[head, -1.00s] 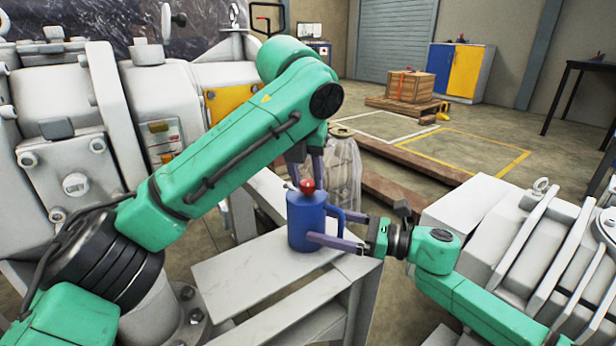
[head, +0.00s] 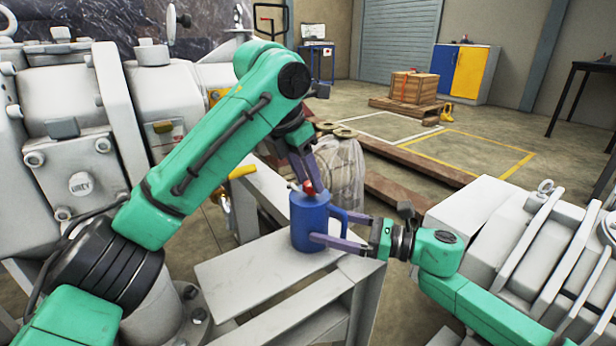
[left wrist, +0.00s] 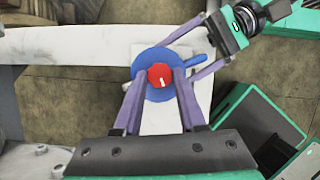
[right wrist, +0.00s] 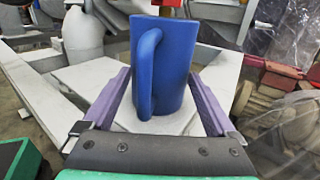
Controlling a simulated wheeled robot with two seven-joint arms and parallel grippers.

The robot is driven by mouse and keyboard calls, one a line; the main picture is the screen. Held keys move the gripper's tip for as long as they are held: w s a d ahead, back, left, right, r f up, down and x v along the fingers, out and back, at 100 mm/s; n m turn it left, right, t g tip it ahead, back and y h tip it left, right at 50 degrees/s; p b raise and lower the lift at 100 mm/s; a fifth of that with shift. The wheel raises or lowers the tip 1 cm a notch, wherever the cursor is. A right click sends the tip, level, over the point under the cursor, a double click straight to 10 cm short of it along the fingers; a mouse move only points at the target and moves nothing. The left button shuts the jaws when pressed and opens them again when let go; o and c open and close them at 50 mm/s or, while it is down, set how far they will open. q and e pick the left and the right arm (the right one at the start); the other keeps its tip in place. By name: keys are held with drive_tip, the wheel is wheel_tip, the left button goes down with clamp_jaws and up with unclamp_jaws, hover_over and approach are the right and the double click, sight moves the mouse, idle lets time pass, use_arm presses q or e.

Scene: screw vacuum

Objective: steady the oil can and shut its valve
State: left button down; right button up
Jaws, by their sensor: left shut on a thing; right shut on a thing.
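The blue oil can (head: 309,226) stands upright on a white stand (head: 225,281). It also shows in the left wrist view (left wrist: 144,61) from above and in the right wrist view (right wrist: 176,60), with its handle toward the right wrist camera. My left gripper (left wrist: 161,84) is shut on the knob from above. My right gripper (head: 314,240) is shut on the can's lower body, one finger on each side.
A wooden crate (head: 414,87) on a pallet and a blue and yellow cabinet (head: 467,72) stand far back. White machinery (head: 77,170) is at the left, and a ribbed white machine (head: 530,245) at the right. Bare stand surface lies left of the can.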

use_arm(q)
drive_tip(key=shift+c, duration=2.3)
unclamp_jaws()
drive_tip(key=v, duration=1.2)
drive_tip(key=shift+d, duration=0.1)
